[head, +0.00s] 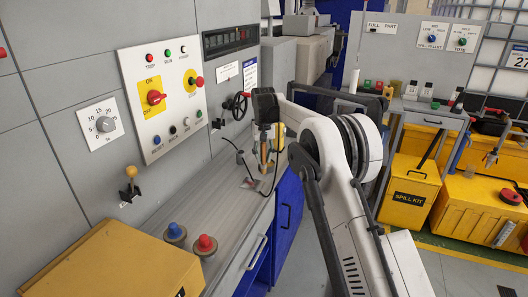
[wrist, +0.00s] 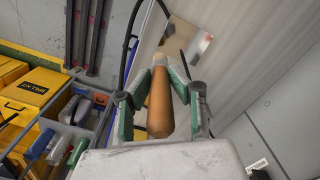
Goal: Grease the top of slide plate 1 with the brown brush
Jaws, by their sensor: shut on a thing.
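My gripper (head: 265,150) hangs over the grey bench top beside the machine panel. It is shut on the brown wooden handle of a brush (wrist: 160,110), which lies between both fingers in the wrist view (wrist: 161,74). I cannot tell whether the brush touches the plate.
A black cable (head: 243,158) loops near my gripper. A blue knob (head: 174,231) and a red knob (head: 205,243) stand on the near bench, by a yellow box (head: 120,260). A handwheel (head: 237,107) sticks out from the panel. The bench between the knobs and plate is clear.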

